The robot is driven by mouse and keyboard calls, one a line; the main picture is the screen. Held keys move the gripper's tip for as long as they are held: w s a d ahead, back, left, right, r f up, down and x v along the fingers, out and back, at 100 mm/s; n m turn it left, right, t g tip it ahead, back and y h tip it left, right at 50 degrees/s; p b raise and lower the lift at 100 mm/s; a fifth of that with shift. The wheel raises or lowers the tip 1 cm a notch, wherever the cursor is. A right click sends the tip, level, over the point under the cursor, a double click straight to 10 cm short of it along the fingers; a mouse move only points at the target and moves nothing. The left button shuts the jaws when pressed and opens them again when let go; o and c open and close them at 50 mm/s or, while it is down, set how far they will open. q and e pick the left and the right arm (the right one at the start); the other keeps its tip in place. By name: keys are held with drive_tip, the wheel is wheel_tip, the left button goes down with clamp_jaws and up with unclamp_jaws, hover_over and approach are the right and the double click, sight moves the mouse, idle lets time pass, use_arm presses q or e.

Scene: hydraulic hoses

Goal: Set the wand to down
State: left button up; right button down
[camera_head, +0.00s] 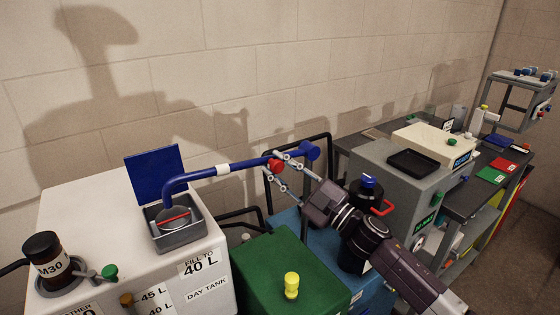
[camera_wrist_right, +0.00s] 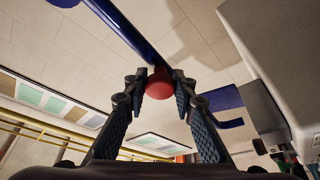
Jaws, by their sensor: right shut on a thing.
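The wand (camera_head: 225,171) is a blue pipe with a white band. It runs from a blue end piece on the right to a bent end over a grey open box (camera_head: 182,240) on the white tank. Its bent end points down at a round opening with a red bar; whether it is inside I cannot tell. A red ball knob (camera_head: 276,165) sits on the wand near its right end. My right gripper (camera_head: 277,167) is shut on this knob. In the right wrist view the knob (camera_wrist_right: 160,84) is between the two fingertips, below the blue wand (camera_wrist_right: 118,27). My left gripper is not in view.
A blue lid (camera_head: 155,173) stands open behind the grey box. The white tank (camera_head: 105,222) carries an M30 bottle (camera_head: 46,258). A green box (camera_head: 285,262) with a yellow knob (camera_head: 291,285) is below my right arm. A black bottle (camera_head: 364,200) stands close behind the arm.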

drive_tip(key=shift+f+n+g, duration=0.4)
drive_tip(key=shift+f+n, duration=0.4)
drive_tip(key=shift+f, duration=0.05)
drive_tip(key=shift+s+a+f, duration=0.1)
drive_tip(key=shift+f, duration=0.3)
drive_tip(key=c, duration=1.6)
unclamp_jaws()
drive_tip(key=shift+r, duration=0.2)
drive_tip(key=shift+r, duration=0.1)
drive_tip(key=v, duration=1.2)
